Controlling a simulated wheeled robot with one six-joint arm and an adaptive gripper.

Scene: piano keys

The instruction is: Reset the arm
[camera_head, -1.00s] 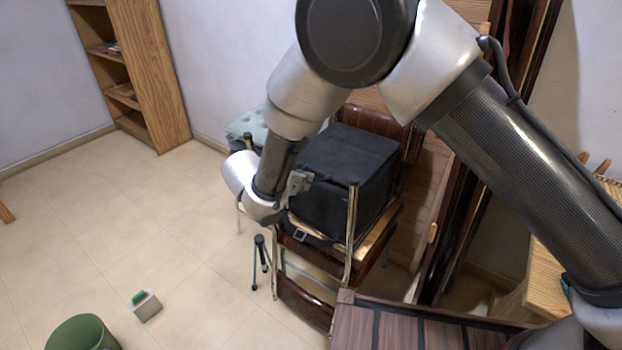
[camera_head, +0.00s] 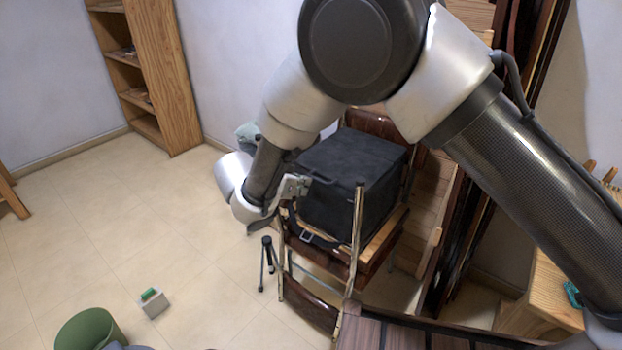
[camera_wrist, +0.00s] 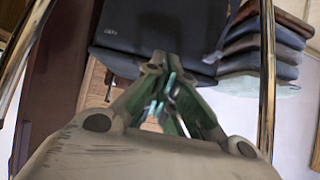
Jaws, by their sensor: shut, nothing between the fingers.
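My arm reaches across the upper right of the head view and bends down at the left. My gripper (camera_wrist: 163,72) shows in the wrist view with its fingers together and nothing between them. Its fingertips point toward a black box-shaped bag (camera_wrist: 150,28). The bag also shows in the head view (camera_head: 352,180), on a wooden chair beside my wrist. In the head view the fingertips cannot be made out. I cannot tell whether my wrist touches the bag. No piano keys can be made out.
Chrome chair posts (camera_wrist: 268,80) flank my gripper in the wrist view. Folded cloths (camera_wrist: 262,50) lie at the right there. A small tripod (camera_head: 267,262), a white block with a green top (camera_head: 152,302) and a green bin (camera_head: 88,329) stand on the floor. Open floor lies left.

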